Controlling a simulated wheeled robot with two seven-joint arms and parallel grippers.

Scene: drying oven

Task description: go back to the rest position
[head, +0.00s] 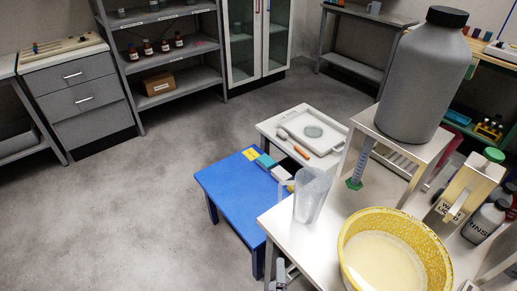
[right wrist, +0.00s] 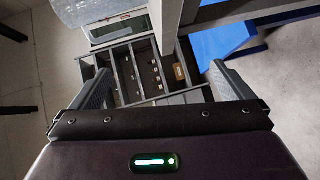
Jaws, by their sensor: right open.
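My right gripper (head: 283,272) shows only in small part in the head view, low beside the near-left edge of the white table (head: 270,221). In the right wrist view its two fingers (right wrist: 163,88) stand wide apart with nothing between them. Shelving on the far side of the room shows beyond the gap. A clear plastic jug (head: 312,193) stands on the table corner above this gripper. The jug also shows at the upper left of the right wrist view (right wrist: 85,10). My left gripper is in neither view.
A large grey bottle (head: 413,80) stands on a raised stand. A blue table (head: 222,191) and a table with a white tray (head: 341,146) lie beyond. The floor at left is clear.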

